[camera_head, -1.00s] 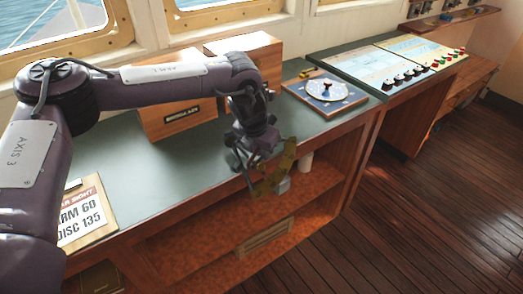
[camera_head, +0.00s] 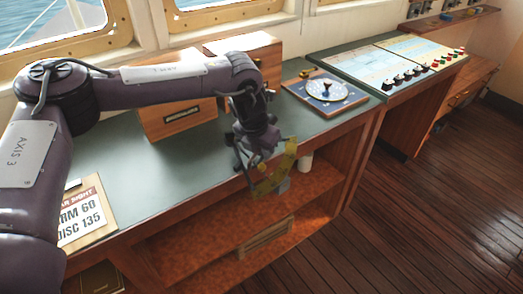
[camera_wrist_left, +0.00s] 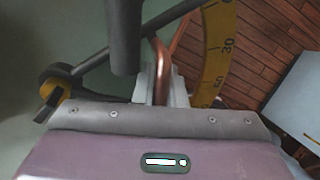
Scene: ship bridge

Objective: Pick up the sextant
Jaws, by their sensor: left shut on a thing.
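The sextant (camera_head: 284,168) shows as a brass arc just in front of the desk's front edge, above the open shelf. In the left wrist view, its yellowed scale (camera_wrist_left: 227,40) bears dark numbers, and a dark bar and tube cross the upper middle. My left gripper (camera_head: 250,162) points down and is shut on the sextant, holding it tilted with the scale side out to the right. My gripper hides part of the sextant's frame. My right gripper is out of view.
The green-topped desk (camera_head: 150,165) carries wooden boxes (camera_head: 178,118) at the back, a blue dial board (camera_head: 325,92), and a notice card (camera_head: 82,215) at left. A white cylinder (camera_head: 305,160) stands near the shelf opening. Wooden floor (camera_head: 430,220) lies clear at right.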

